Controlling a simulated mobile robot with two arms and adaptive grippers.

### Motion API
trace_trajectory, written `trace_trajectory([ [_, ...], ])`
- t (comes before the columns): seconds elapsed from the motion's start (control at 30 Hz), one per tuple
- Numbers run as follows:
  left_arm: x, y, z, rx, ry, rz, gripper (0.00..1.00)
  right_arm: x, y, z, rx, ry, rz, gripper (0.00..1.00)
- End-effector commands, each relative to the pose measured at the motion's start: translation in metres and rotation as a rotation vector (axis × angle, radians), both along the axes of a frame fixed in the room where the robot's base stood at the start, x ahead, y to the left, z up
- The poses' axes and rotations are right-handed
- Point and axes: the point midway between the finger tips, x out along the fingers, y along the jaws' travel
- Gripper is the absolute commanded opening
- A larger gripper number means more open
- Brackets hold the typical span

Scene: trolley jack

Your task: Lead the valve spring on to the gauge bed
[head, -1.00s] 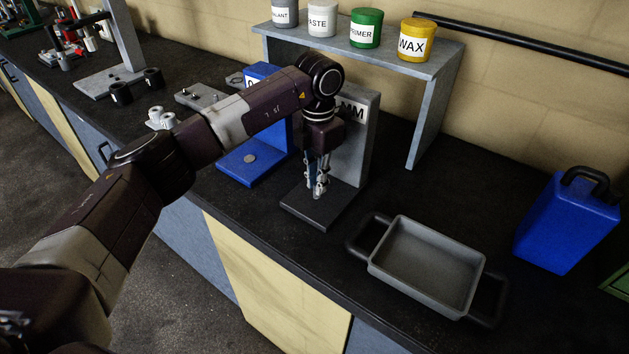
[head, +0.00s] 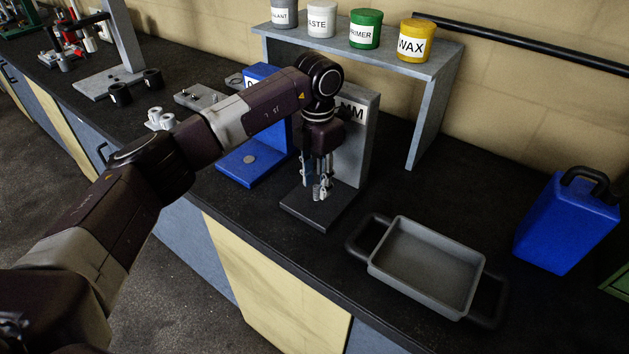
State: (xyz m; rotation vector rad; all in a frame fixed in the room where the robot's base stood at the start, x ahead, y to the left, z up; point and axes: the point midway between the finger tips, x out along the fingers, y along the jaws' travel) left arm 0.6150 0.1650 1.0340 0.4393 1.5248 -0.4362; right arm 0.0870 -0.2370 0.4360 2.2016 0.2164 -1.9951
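The gauge is a grey upright plate (head: 361,138) marked "MM" with a flat dark bed (head: 318,213) in front of it, in the middle of the head view. The valve spring (head: 317,193), a small silvery piece, appears to stand upright on the bed. My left gripper (head: 318,187) points down over the bed with its fingers apart on either side of the spring. It looks open, with the fingertips close around the spring. The arm's wrist hides part of the upright plate. My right gripper is not in view.
A blue stand (head: 243,172) with a round disc is left of the gauge. A grey tray (head: 425,262) with dark handles lies to the right, empty. A shelf (head: 421,65) with labelled tins stands behind. A blue can (head: 567,225) is at far right.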

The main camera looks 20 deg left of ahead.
Motion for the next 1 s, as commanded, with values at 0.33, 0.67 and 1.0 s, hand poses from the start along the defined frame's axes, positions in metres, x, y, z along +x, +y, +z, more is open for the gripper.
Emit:
trace_trajectory([
  [0.33, 0.002, -0.001, 0.060, -0.010, -0.027, 0.005, 0.33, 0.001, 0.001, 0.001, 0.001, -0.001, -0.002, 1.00],
  [0.67, -0.006, 0.002, 0.115, -0.005, -0.014, 0.002, 0.33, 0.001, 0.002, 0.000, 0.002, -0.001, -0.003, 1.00],
  [1.0, -0.008, 0.003, 0.124, -0.003, -0.009, 0.001, 0.33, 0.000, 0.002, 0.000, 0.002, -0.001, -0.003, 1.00],
])
